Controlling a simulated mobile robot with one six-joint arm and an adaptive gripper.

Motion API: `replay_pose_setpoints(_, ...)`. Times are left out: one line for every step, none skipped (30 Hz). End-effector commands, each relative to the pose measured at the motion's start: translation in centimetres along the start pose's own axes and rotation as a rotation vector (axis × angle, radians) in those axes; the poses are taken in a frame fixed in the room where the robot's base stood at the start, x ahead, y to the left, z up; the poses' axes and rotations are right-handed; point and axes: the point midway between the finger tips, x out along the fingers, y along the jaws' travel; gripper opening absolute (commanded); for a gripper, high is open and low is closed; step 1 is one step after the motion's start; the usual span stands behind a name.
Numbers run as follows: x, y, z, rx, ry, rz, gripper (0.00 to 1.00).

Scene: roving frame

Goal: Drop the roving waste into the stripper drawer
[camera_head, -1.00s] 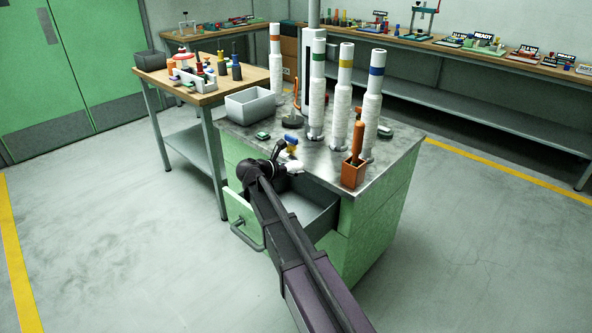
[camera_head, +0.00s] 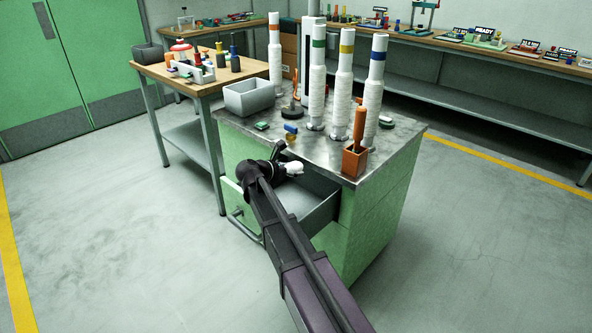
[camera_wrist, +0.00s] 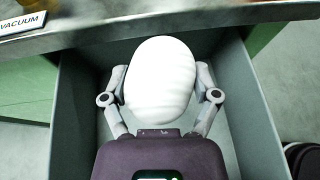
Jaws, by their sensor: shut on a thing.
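The roving waste is a white, rounded wad (camera_wrist: 160,80) between the two fingers of my gripper (camera_wrist: 161,97) in the wrist view. My gripper is shut on it. In the head view the waste (camera_head: 293,168) shows as a small white lump at the end of my gripper (camera_head: 286,170). The stripper drawer (camera_head: 314,212) is pulled out of the green cabinet. In the wrist view its grey walls (camera_wrist: 252,100) stand on both sides of my gripper, and the waste is over its opening. The height above the drawer floor is hard to tell.
The metal cabinet top (camera_head: 330,168) lies just beyond the drawer. It bears several tall white bobbins, an orange box (camera_head: 354,160) and a grey bin (camera_head: 249,96). A "VACUUM" label (camera_wrist: 20,22) shows at the top edge's left. A wooden table (camera_head: 190,83) stands at left.

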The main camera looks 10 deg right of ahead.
Motion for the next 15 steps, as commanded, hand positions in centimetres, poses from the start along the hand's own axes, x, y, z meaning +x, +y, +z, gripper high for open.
replay_pose_setpoints(0.20, 0.01, -0.51, 0.000, 0.000, 0.000, 0.46)
replay_pose_setpoints(0.24, 0.01, -0.61, 0.000, 0.000, 0.000, 0.46)
replay_pose_setpoints(0.28, 0.01, -0.73, 0.000, 0.000, 0.000, 0.46)
replay_pose_setpoints(0.30, 0.01, -0.79, 0.000, 0.000, 0.000, 0.46)
replay_pose_setpoints(0.32, 0.01, -0.85, 0.000, 0.000, 0.000, 0.46)
replay_pose_setpoints(0.34, 0.02, -0.90, 0.000, 0.000, 0.000, 0.46)
replay_pose_setpoints(0.35, 0.02, -0.92, 0.000, 0.000, 0.000, 0.46)
replay_pose_setpoints(0.35, 0.02, -0.94, 0.000, 0.000, 0.001, 0.46)
replay_pose_setpoints(0.35, 0.03, -0.95, 0.000, 0.000, 0.001, 0.46)
replay_pose_setpoints(0.35, 0.03, -0.95, 0.000, 0.000, 0.001, 0.46)
replay_pose_setpoints(0.34, 0.03, -0.94, 0.000, 0.000, 0.001, 0.46)
replay_pose_setpoints(0.33, 0.03, -0.93, 0.000, 0.000, 0.001, 0.46)
replay_pose_setpoints(0.32, 0.03, -0.92, 0.000, 0.000, 0.001, 0.46)
replay_pose_setpoints(0.32, 0.03, -0.92, 0.000, 0.000, 0.001, 0.46)
replay_pose_setpoints(0.31, 0.03, -0.92, 0.000, 0.000, 0.001, 0.46)
